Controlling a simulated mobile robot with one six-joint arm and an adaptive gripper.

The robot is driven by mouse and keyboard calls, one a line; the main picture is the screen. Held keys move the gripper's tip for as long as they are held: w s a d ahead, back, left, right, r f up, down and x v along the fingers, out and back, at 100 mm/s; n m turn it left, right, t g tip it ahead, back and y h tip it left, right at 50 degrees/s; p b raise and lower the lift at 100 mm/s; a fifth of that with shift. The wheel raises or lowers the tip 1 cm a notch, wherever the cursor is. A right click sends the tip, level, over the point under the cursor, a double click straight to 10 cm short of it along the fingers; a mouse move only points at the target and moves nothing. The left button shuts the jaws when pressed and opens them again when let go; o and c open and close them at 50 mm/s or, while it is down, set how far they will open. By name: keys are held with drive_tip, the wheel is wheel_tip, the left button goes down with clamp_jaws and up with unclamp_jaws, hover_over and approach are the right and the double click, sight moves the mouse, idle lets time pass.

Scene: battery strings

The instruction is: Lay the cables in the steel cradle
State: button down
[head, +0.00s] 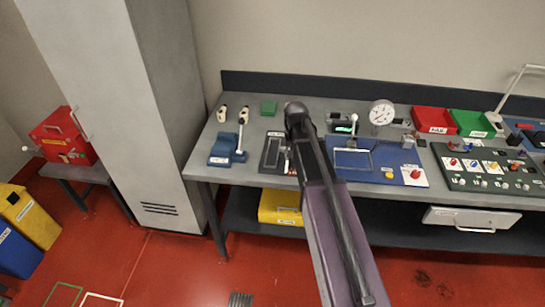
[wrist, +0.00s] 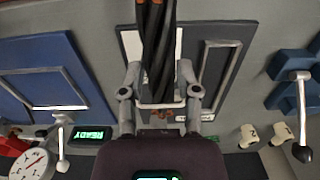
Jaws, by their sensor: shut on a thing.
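A bundle of black cables (wrist: 158,45) with orange marks and copper-coloured ends lies between the fingers of my gripper (wrist: 160,72) in the wrist view. The gripper is shut on it. A pale steel bar crosses the bundle near its lower end; I cannot tell what it belongs to. In the head view my gripper (head: 292,150) is over the bench, largely hidden by my arm. A dark plate with a steel frame (wrist: 213,75) is right beside the cables. A blue board (head: 385,165) carries another steel frame (head: 352,160). Which frame is the cradle is unclear.
A blue lever block (head: 225,150) and two pale handles (head: 243,115) stand left on the bench. A round dial (head: 381,112), a red bin (head: 434,119) and a switch panel (head: 490,168) are at right. A green display reads READY (wrist: 91,134).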

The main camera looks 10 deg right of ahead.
drive_tip(key=s, duration=0.2)
drive_tip(key=d, duration=0.1)
drive_tip(key=shift+s+f, duration=0.3)
drive_tip(key=shift+s, duration=0.1)
drive_tip(key=shift+w+a, duration=0.1)
drive_tip(key=shift+w, duration=0.05)
drive_tip(key=b, duration=0.2)
hover_over(273, 153)
drive_tip(key=s, duration=0.1)
drive_tip(key=shift+d+f, duration=0.25)
drive_tip(key=shift+f, duration=0.4)
drive_tip(key=shift+w+a, duration=0.2)
drive_tip(key=shift+w, duration=0.3)
wheel_tip(273, 153, down, 4)
drive_tip(key=b, duration=0.3)
drive_tip(key=shift+r, duration=0.15)
drive_tip(key=shift+c, duration=1.7)
unclamp_jaws()
